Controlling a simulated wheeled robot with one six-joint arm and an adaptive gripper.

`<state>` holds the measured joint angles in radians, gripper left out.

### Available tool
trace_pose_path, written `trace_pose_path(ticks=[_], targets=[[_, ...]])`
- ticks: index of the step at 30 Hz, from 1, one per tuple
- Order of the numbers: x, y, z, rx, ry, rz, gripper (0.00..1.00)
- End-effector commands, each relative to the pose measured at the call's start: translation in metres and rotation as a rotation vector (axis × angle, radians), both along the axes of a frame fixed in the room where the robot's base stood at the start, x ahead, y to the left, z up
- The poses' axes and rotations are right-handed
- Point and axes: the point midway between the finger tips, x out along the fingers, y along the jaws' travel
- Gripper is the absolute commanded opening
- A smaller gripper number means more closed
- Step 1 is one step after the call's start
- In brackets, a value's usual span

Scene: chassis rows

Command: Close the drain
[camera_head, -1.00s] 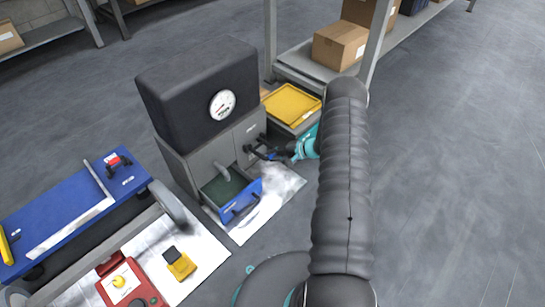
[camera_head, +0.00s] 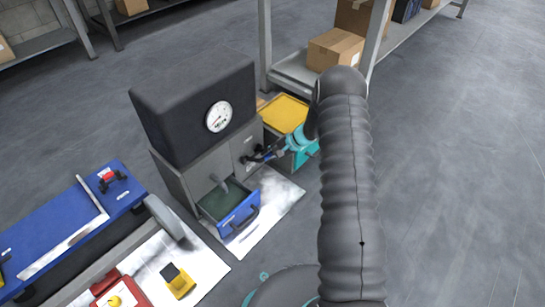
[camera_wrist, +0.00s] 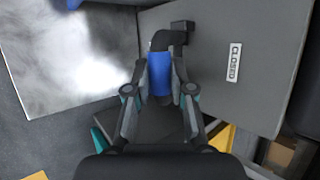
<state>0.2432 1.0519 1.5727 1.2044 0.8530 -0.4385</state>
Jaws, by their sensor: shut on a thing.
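The drain lever has a blue sleeve (camera_wrist: 158,88) on a black bent arm (camera_wrist: 164,40), which reaches the grey cabinet panel in the wrist view. A white label (camera_wrist: 234,62) reading CLOSED is on that panel, right of the lever. My gripper (camera_wrist: 160,78) is shut on the blue sleeve, one finger on each side. In the head view my gripper (camera_head: 268,154) is at the front of the grey cabinet (camera_head: 178,172), right of the spout (camera_head: 219,182). The lever is small and partly hidden there.
A dark box with a round gauge (camera_head: 218,116) tops the cabinet. A blue-fronted drawer (camera_head: 239,213) stands open below the spout. A yellow-topped bin (camera_head: 285,113) and a shelf are behind my gripper. A blue bench (camera_head: 75,222) is at left; the right floor is clear.

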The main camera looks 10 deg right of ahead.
Motion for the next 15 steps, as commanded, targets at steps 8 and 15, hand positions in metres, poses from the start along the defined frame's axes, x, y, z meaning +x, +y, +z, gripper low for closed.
trace_pose_path(ticks=[8, 15], targets=[[0.0057, 0.0054, 0.0089, 0.009, -0.012, 0.003, 0.0], [0.0058, 0.006, 0.0097, 0.01, -0.013, 0.004, 0.48]])
